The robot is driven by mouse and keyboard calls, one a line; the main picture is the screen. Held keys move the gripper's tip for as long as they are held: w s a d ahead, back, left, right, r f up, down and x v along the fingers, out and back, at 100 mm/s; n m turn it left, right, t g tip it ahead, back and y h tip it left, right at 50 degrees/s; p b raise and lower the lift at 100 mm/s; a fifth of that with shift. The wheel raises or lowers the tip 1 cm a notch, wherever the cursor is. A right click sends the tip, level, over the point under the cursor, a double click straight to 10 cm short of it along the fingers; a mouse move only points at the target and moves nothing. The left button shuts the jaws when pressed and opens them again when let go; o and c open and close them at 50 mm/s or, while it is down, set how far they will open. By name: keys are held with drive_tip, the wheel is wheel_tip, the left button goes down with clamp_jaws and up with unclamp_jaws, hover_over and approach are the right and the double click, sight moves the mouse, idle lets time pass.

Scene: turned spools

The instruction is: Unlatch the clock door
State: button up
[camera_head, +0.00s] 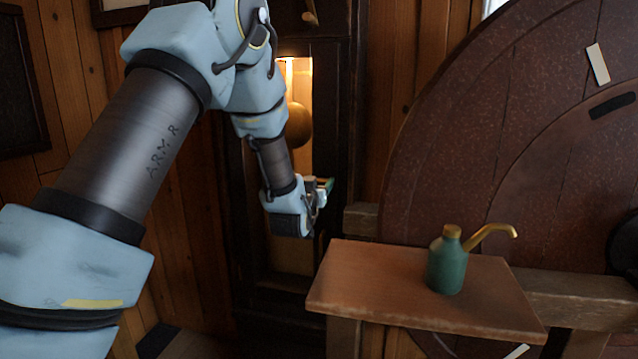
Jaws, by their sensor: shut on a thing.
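The tall dark clock case (333,105) stands against the plank wall, behind my arm. Its lit opening shows a round brass-coloured pendulum bob (298,125), partly covered by my arm. My gripper (318,192) is in front of the case, near the right edge of the opening at mid height. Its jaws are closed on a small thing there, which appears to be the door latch. The fingers hide most of it, and its turn cannot be made out. A bit of green shows at the fingertips. The door looks flush with the case.
A wooden shelf (390,300) juts out right of the gripper, bearing a green oil can (447,262) with a brass spout. A large reddish-brown wheel (450,150) fills the right side. A small wooden piece (310,14) shows high on the case.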

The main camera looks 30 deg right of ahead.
drive_tip(key=shift+c, duration=0.5)
drive_tip(key=shift+f+m+b, duration=0.15)
drive_tip(key=shift+m+b, duration=0.15)
drive_tip(key=shift+b, duration=0.3)
drive_tip(key=m+b, duration=0.2)
drive_tip(key=shift+f+b, duration=0.1)
drive_tip(key=shift+b, duration=0.3)
drive_tip(key=m+b, duration=0.6)
drive_tip(key=shift+s+d, duration=0.1)
drive_tip(key=shift+d, duration=0.05)
drive_tip(key=m+b, duration=0.3)
drive_tip(key=m, duration=0.1)
drive_tip(key=shift+m, duration=0.4)
drive_tip(key=shift+m+b, duration=0.9)
drive_tip(key=shift+m, duration=1.4)
